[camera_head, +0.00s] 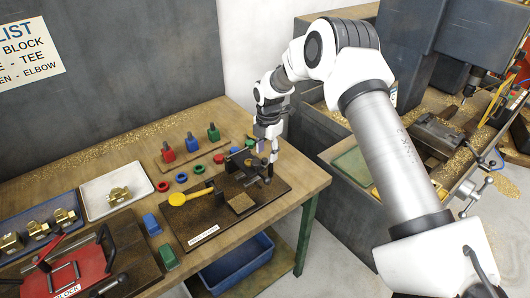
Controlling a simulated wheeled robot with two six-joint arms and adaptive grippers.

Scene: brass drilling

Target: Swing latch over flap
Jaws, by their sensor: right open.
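A dark fixture (232,222) stands on a board with a white label near the table's right end. Its dark clamp parts (237,163) rise at the back, and a rod with a round yellow end (178,199) points left. I cannot tell clearly which of these small parts are the latch and the flap. My right gripper (268,162) is open, pointing down at the back right part of the fixture. Whether it touches the fixture is too small to tell. My left gripper is out of view.
A red fixture (88,268) with black handles sits at the lower left. Brass pieces lie on a white tray (95,211) and a blue tray (12,222). Coloured blocks and rings stand behind the dark fixture. A drilling machine (440,135) stands at the right.

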